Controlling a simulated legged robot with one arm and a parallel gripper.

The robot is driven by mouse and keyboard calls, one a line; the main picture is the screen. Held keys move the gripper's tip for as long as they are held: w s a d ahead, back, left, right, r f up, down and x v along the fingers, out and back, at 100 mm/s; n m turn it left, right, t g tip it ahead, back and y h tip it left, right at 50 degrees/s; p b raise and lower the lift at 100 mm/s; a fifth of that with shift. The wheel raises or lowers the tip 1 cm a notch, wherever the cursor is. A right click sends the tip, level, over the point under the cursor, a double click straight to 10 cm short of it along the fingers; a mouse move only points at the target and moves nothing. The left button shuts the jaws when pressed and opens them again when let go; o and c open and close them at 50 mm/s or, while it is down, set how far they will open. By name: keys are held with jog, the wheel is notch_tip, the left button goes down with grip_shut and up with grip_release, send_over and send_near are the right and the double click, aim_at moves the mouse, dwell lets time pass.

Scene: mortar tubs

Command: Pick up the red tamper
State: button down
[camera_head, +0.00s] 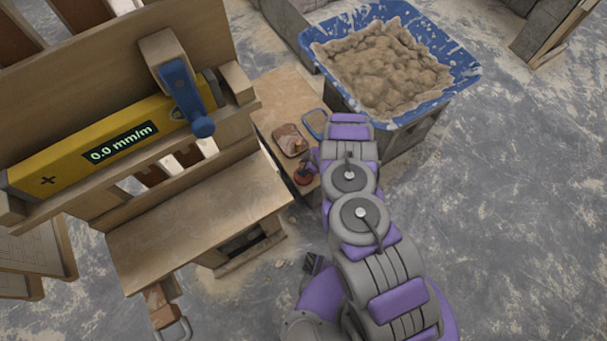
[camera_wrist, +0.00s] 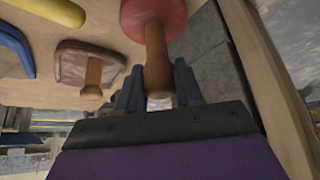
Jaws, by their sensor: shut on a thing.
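The red tamper has a round red head (camera_wrist: 152,14) and a wooden handle (camera_wrist: 157,60) in the wrist view. My gripper (camera_wrist: 158,88) has its dark blue-grey fingers on both sides of the handle and is shut on it. In the head view the red tamper (camera_head: 303,176) shows small by the front end of a wooden bench, with my gripper (camera_head: 312,160) beside it and partly hidden by my arm. I cannot tell whether the head touches the bench top.
A brown float with a wooden knob (camera_head: 291,141) and a blue-framed tool (camera_head: 316,124) lie on the bench (camera_head: 277,92). A blue tub of mortar (camera_head: 462,78) stands behind right. A wooden stand with a yellow level (camera_head: 75,155) is at left. Floor at right is clear.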

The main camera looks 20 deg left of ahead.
dwell(0.5)
jog(key=shift+r+p, duration=0.3)
jog(key=shift+r, duration=0.35)
notch_tip(320, 180, up, 3)
jog(key=shift+f+p, duration=0.15)
jog(key=shift+p, duration=0.4)
jog(key=s+d+p, duration=0.2)
jog(key=s+d, duration=0.6)
jog(key=d, duration=0.6)
jog(key=shift+r, duration=0.45)
jog(key=c, duration=1.3)
grip_release()
jog(key=c, duration=0.4)
jog(key=shift+a, duration=0.1)
jog(key=shift+c, duration=0.2)
